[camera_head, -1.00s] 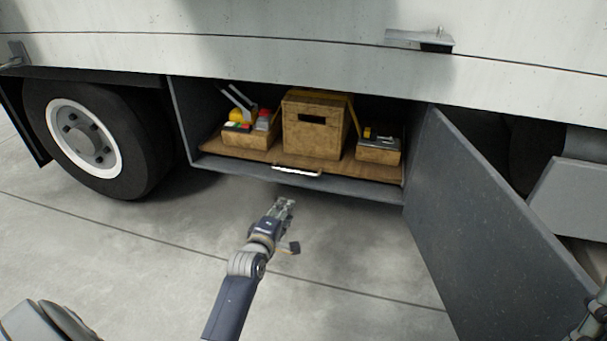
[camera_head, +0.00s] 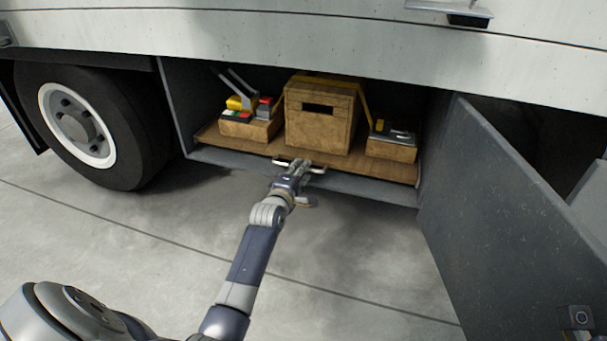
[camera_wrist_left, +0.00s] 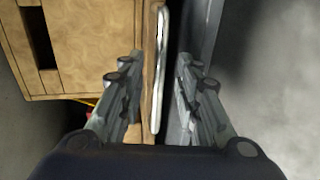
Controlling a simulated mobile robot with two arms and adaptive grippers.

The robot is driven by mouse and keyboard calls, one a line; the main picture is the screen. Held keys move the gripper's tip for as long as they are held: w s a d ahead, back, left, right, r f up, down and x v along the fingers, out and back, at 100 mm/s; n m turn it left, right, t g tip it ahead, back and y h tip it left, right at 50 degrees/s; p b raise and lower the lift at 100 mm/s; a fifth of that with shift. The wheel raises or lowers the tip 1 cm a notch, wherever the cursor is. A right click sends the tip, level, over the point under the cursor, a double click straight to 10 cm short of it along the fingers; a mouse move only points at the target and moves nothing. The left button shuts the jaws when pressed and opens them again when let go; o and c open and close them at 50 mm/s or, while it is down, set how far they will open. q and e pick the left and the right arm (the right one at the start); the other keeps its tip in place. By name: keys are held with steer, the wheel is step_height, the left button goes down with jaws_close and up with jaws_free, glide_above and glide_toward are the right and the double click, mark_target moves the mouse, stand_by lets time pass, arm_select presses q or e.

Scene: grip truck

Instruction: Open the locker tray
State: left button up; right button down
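The locker tray (camera_head: 214,136) is a flat brown wooden board inside the truck's open side locker. A pale metal bar handle (camera_head: 315,169) sits on its front edge. My left gripper (camera_head: 297,172) is at this handle, covering part of it in the head view. In the left wrist view the handle (camera_wrist_left: 161,70) runs upright between the two spread fingers of my left gripper (camera_wrist_left: 160,85), with a gap visible on both sides. My right gripper is not in view.
On the tray stand a tall wooden box (camera_head: 318,128) and two low crates of tools, left (camera_head: 248,130) and right (camera_head: 391,150). The open grey locker door (camera_head: 510,215) stands on the right. A wheel (camera_head: 80,125) is on the left. Concrete floor in front is clear.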

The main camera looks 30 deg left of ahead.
arm_select(q)
steer(key=shift+b+x, duration=0.5)
steer(key=shift+x, duration=1)
jaws_close()
